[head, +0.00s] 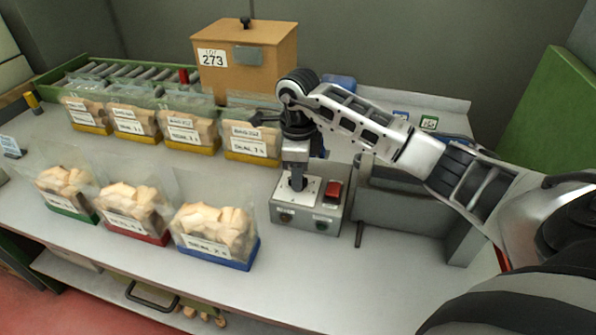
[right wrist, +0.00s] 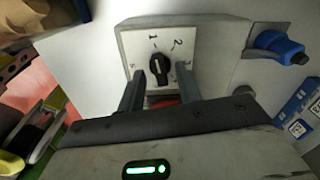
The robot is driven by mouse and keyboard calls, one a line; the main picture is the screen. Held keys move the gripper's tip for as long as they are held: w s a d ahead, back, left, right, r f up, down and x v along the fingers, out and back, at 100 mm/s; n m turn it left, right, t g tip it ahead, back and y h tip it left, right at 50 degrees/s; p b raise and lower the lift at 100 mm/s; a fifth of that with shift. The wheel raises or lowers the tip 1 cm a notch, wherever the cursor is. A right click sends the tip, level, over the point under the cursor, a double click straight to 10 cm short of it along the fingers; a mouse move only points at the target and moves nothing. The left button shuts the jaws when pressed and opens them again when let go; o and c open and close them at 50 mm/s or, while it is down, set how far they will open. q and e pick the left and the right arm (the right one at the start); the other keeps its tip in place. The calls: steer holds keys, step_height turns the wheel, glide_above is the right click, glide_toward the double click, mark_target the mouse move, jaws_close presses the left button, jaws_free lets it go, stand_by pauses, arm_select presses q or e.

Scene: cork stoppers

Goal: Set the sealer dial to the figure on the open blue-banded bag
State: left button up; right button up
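The blue-banded bag (head: 228,255) stands open at the right of the front row, filled with corks. Its label (head: 207,246) seems to read "SEAL 2", in small print. The sealer's control box (head: 305,215) stands to its right. My right gripper (right wrist: 158,82) is open, pointing down, one finger on each side of the knob, with gaps. My left gripper is out of view.
Red-banded (head: 137,232) and green-banded (head: 72,212) bags stand left of the blue one. Several yellow-banded bags (head: 188,138) line the back. A red switch (head: 333,191) sits beside the dial. A wooden box (head: 270,65) marked 273 stands behind.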

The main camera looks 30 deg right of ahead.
steer(key=shift+f, duration=0.3)
jaws_close()
steer(key=m, duration=0.4)
steer(key=shift+m, duration=2.9)
